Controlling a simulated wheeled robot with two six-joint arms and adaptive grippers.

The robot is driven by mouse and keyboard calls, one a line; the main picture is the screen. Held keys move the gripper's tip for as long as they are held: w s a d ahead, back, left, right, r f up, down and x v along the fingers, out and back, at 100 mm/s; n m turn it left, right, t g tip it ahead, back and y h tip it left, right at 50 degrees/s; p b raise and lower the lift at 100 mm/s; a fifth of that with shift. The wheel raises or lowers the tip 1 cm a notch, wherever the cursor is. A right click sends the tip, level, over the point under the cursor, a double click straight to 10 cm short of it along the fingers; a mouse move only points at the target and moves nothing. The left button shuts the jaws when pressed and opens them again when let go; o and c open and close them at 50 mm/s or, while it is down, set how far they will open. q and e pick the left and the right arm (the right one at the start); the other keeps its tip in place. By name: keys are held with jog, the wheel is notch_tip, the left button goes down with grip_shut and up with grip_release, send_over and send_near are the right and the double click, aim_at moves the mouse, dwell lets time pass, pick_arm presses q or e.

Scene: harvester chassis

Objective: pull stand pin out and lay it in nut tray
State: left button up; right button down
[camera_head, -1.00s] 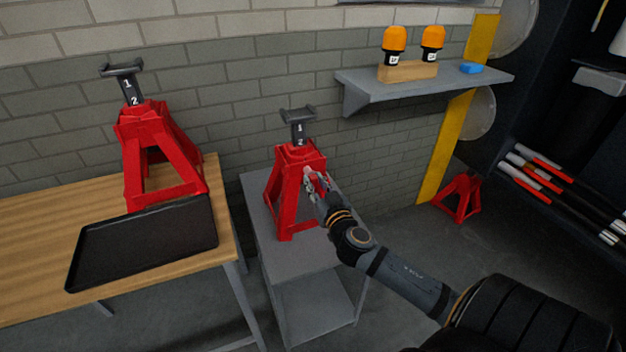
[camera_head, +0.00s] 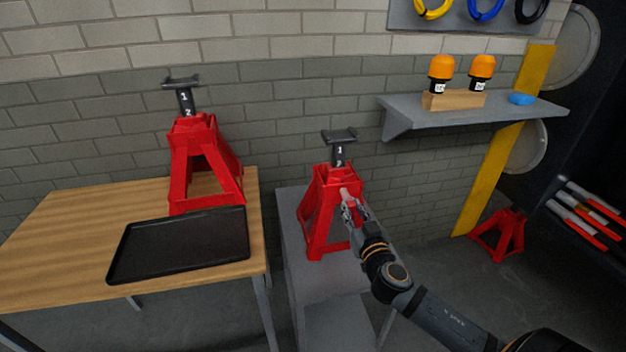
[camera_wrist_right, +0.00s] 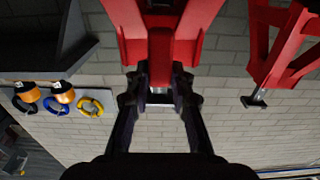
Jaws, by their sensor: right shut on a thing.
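A red jack stand (camera_head: 317,222) with a dark numbered post (camera_head: 339,155) stands on the grey cart. My right gripper (camera_head: 347,200) is at its upper front, just below the post, shut on what appears to be the stand pin. The pin is too small and covered by the fingers to make out clearly. The nut tray appears to be the empty black tray (camera_head: 180,247) on the wooden table at left. My left gripper is not in view.
A second red stand (camera_head: 180,185) stands behind the tray on the wooden table (camera_head: 60,240). A grey wall shelf (camera_head: 470,115) with orange-capped items (camera_head: 441,68) is above right. Another red stand (camera_head: 500,235) is on the floor. A gap separates table and cart (camera_head: 345,280).

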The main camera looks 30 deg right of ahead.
aim_at(347, 198)
jog(key=x, duration=0.5)
jog(key=shift+w, duration=0.2)
jog(key=shift+s, duration=0.1)
